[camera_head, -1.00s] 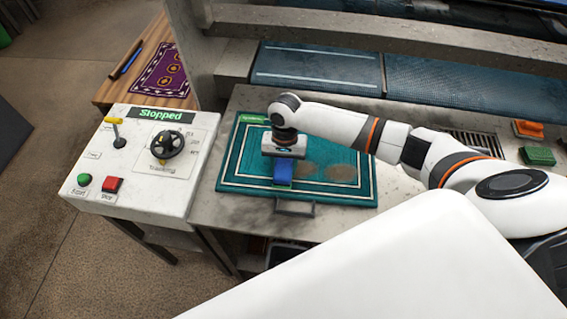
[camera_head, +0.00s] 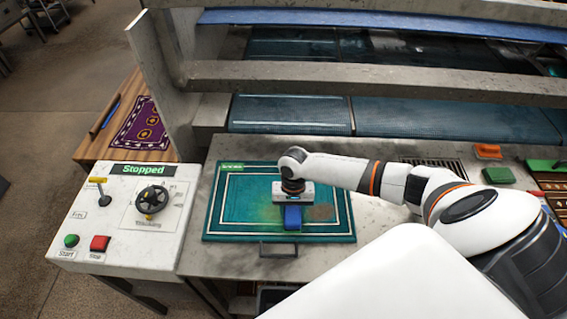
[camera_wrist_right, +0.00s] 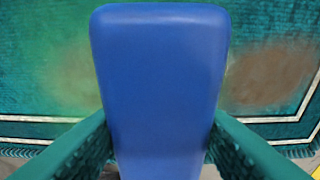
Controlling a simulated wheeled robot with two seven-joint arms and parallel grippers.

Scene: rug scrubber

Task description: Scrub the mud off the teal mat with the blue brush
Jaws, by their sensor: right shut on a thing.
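The teal mat (camera_head: 232,208) lies flat on the grey worktop, with pale border lines. My right gripper (camera_head: 292,203) points down over it, right of the mat's middle. It is shut on the blue brush (camera_head: 292,219); the brush's blue body fills the middle of the right wrist view (camera_wrist_right: 160,85) between the two fingers. Its bristles are hidden. A brown mud patch (camera_head: 321,212) shows just right of the brush, and also in the wrist view (camera_wrist_right: 272,78). Left of the brush the mat looks greenish, with a faint brown trace (camera_wrist_right: 92,75). My left gripper is out of view.
A control panel (camera_head: 120,220) reading "Stopped" stands left, with a lever, handwheel (camera_head: 152,200) and green and red buttons. A purple rug (camera_head: 142,128) lies behind it. Orange (camera_head: 488,151) and green (camera_head: 498,175) brushes sit at right. A machine with beams stands behind the mat.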

